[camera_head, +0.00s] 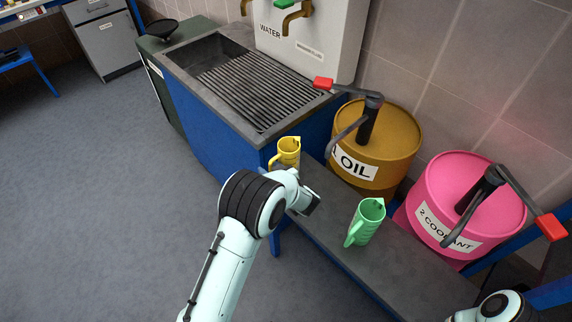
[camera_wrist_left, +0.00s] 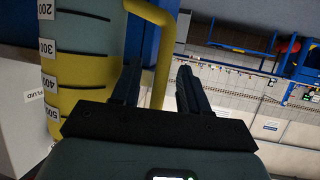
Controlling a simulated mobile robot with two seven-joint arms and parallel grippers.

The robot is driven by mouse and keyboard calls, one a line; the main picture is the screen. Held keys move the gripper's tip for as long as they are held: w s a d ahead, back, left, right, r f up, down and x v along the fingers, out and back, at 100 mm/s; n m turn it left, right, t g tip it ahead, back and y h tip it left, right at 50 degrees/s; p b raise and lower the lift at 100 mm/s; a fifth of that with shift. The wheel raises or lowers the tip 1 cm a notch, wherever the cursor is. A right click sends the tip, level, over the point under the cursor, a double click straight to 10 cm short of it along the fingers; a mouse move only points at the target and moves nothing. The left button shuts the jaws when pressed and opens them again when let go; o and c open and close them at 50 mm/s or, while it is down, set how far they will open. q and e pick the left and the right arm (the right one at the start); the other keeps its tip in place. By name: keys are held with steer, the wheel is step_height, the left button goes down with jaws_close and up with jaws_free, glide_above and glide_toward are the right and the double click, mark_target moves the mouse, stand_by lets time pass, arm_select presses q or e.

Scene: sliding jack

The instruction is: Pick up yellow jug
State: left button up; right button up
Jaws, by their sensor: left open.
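The yellow jug (camera_head: 288,151) stands upright at the far left end of the grey bench, beside the sink unit. In the left wrist view the jug (camera_wrist_left: 85,75) fills the left side, with a numbered scale on its wall. Its yellow handle (camera_wrist_left: 163,50) shows between the two dark fingers of my left gripper (camera_wrist_left: 159,80). The fingers are open, with gaps beside the handle. In the head view my left wrist is just in front of the jug and hides part of the bench. My right gripper is out of view; only part of my right arm shows at bottom right.
A green jug (camera_head: 366,222) stands on the bench (camera_head: 330,222), right of my left wrist. Behind are an oil drum (camera_head: 376,140) and a pink coolant drum (camera_head: 470,200), both with pump levers. The sink unit (camera_head: 225,140) is at the left. The floor (camera_head: 110,200) is clear.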

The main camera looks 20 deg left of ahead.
arm_select(q)
steer(key=shift+x, duration=0.8)
jaws_close()
steer(key=shift+r, duration=0.15)
step_height(320, 180, up, 20)
steer(key=p, duration=0.3)
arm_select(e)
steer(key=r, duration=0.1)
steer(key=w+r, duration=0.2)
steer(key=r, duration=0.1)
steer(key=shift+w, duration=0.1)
